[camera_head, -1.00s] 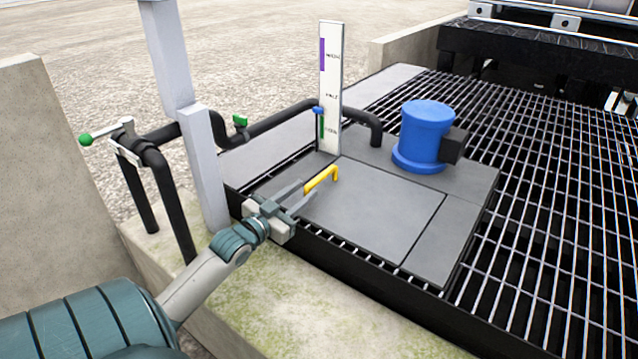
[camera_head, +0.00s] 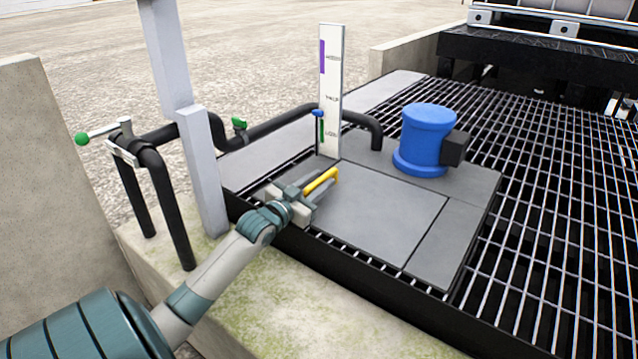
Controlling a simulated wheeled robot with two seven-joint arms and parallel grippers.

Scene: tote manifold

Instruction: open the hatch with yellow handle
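The yellow handle (camera_head: 325,180) stands on the flat grey hatch plate (camera_head: 385,215), near its left edge. The plate lies flat, level with the panels around it. My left gripper (camera_head: 312,190) comes in from the lower left and is at the handle. Its fingers look spread, one to each side of the handle's near part. The gripper hides the handle's near end, and I cannot tell whether the fingers touch it. My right gripper is not in view.
A blue cylinder with a black box (camera_head: 425,140) stands behind the hatch. A white marked post (camera_head: 330,95) and black pipes (camera_head: 280,122) are behind the handle. A grey column (camera_head: 200,170) rises left of my gripper. Open grating (camera_head: 560,200) is at the right.

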